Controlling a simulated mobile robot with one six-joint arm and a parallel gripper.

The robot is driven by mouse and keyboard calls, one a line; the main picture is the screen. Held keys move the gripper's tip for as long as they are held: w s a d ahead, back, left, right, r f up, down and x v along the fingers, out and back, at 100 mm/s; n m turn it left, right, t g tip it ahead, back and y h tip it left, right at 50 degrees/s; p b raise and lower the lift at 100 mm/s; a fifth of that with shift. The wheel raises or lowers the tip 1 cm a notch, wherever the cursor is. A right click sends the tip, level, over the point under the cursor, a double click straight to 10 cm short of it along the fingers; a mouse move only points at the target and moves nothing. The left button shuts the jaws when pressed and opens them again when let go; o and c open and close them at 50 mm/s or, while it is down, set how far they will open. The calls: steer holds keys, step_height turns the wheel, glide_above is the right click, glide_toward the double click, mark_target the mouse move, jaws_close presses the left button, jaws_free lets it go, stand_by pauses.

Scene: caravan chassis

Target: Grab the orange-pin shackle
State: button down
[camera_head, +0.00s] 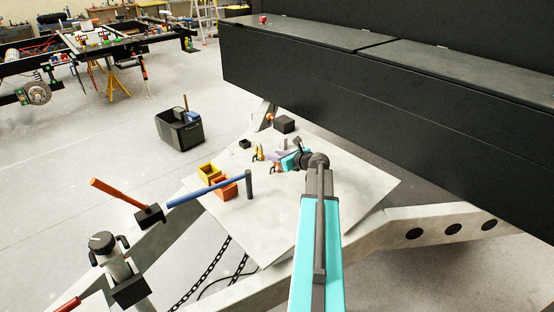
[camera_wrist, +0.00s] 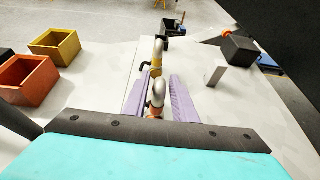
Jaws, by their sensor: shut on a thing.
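My gripper (camera_head: 282,157) is over the pale board on the chassis, with its purple fingers (camera_wrist: 158,98) either side of a shackle. The fingers are shut on this orange-pin shackle (camera_wrist: 157,94), a pale grey bow with an orange-brown part low between them. In the head view it (camera_head: 274,169) shows just below the fingers, partly hidden by them. A second shackle with a yellow pin (camera_wrist: 155,68) stands just beyond the fingertips in the wrist view; in the head view it (camera_head: 258,152) is left of my gripper. I cannot tell whether the held shackle is clear of the board.
A yellow bin (camera_head: 208,171) and an orange bin (camera_head: 224,188) stand to the left on the board (camera_head: 290,225). A blue-handled hammer (camera_head: 205,190) lies near them. A black block (camera_head: 284,124) is behind my gripper. The dark caravan box (camera_head: 350,85) rises behind right.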

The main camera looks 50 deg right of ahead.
steer(key=shift+r+b, duration=0.3)
steer(key=shift+r, duration=4.75)
